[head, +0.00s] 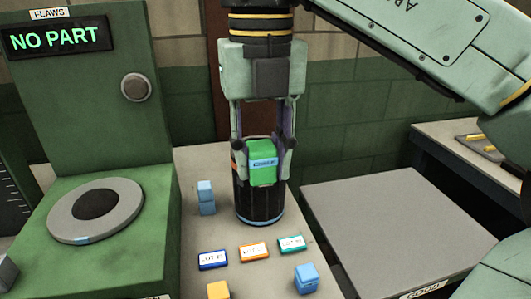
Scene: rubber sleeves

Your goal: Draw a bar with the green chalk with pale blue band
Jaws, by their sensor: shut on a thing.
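The green chalk with pale blue band (263,174) is a bright green block with a lettered pale blue band across it. My gripper (263,148) points down and is shut on it, one finger at each side. The chalk is held upright in front of a black ribbed cylinder (258,207) with a pale blue lower rim, which it partly hides. I cannot tell whether the chalk touches the cylinder.
A green machine (150,210) with a round plate and a "NO PART" display (58,38) stands left. Small labelled plates (253,251), stacked blue cubes (206,198), another blue cube (306,278) and an orange cube (218,290) surround the cylinder. A bare grey surface (385,225) lies right.

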